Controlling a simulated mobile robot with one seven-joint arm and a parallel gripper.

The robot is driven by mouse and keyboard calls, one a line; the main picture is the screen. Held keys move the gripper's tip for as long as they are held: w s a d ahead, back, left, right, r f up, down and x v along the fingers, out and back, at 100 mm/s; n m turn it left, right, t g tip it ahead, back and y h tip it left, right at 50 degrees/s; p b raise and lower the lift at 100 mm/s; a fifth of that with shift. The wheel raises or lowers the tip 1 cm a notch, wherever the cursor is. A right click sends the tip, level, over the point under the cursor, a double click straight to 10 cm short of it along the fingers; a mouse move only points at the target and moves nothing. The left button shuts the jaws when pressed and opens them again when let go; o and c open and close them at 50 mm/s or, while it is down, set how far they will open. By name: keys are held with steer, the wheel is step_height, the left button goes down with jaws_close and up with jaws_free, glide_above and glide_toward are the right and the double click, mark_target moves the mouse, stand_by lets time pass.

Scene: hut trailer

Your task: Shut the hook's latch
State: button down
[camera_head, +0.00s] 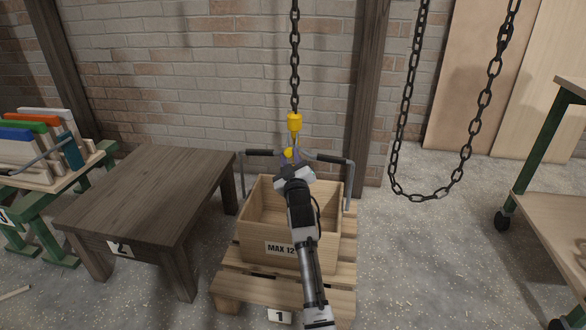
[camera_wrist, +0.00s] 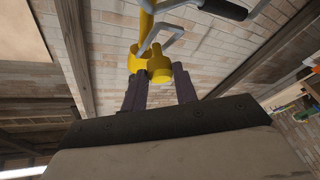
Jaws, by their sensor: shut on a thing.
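The yellow hook (camera_head: 294,123) hangs on a chain above a wooden crate (camera_head: 330,222). In the wrist view the yellow hook (camera_wrist: 147,22) runs down to a rounded yellow knob (camera_wrist: 158,66) between my fingers. A thin grey bent loop (camera_wrist: 161,38), which looks like the latch, stands out from the hook beside the knob; I cannot tell how far it is open. My gripper (camera_head: 291,160) reaches up over the crate, and its purple fingers (camera_wrist: 160,90) are shut on the yellow knob. The head view hides the hook's lower part behind my gripper.
The crate has a grey handle with black grips (camera_head: 329,159) around the hook and stands on a pallet (camera_head: 230,279). A brown table (camera_head: 150,190) is at left. A loose chain loop (camera_head: 437,194) hangs at right, near a green-framed cart (camera_head: 545,140).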

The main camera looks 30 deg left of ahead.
steer(key=shift+w, duration=0.1)
stand_by(0.5)
steer(key=c, duration=1.1)
jaws_free()
step_height(320, 180, up, 20)
steer(key=p, duration=0.3)
steer(key=shift+p, duration=0.3)
steer(key=shift+a, duration=0.1)
